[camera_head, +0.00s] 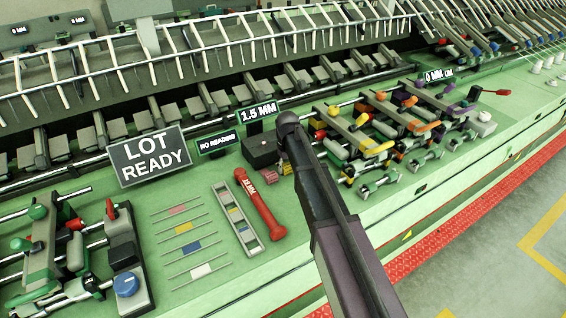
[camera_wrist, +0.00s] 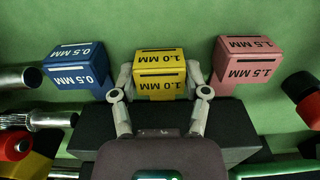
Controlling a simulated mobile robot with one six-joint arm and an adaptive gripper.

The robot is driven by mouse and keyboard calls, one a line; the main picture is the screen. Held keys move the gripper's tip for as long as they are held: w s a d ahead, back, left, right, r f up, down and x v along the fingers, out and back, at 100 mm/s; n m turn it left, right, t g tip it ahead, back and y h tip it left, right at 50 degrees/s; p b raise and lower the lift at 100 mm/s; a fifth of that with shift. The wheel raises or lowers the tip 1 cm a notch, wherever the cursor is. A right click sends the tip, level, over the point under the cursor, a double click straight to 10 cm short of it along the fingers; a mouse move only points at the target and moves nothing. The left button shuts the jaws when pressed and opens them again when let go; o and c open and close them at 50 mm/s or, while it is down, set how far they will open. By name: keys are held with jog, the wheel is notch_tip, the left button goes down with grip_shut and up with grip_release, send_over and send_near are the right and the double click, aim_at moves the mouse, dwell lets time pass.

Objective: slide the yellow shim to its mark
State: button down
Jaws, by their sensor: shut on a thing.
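The yellow shim (camera_wrist: 160,72), a block lettered 1.0 MM, sits between the two fingers of my gripper (camera_wrist: 160,83) in the wrist view. The fingers are shut on its left and right sides. A blue block (camera_wrist: 78,72) lettered 0.5 MM is to its left and a pink block (camera_wrist: 246,62) lettered 1.5 MM to its right, both apart from the fingers. In the head view my dark arm hides the yellow shim and most of the gripper. I cannot tell which mark belongs to the shim.
A black box (camera_head: 260,150) stands beside my arm, under a 1.5 MM sign (camera_head: 258,113). A red tool (camera_head: 258,203), a slotted strip (camera_head: 235,215) and several coloured bars lie left on the green bench. Levers and rods (camera_head: 385,130) crowd the right. A LOT READY sign (camera_head: 150,157) stands behind.

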jog(key=shift+s+d+f, duration=0.1)
jog(key=shift+s+d, duration=0.3)
jog(key=shift+s, duration=0.3)
jog(key=shift+c, duration=0.4)
grip_release()
jog(key=shift+d, duration=0.1)
jog(key=shift+w, duration=0.2)
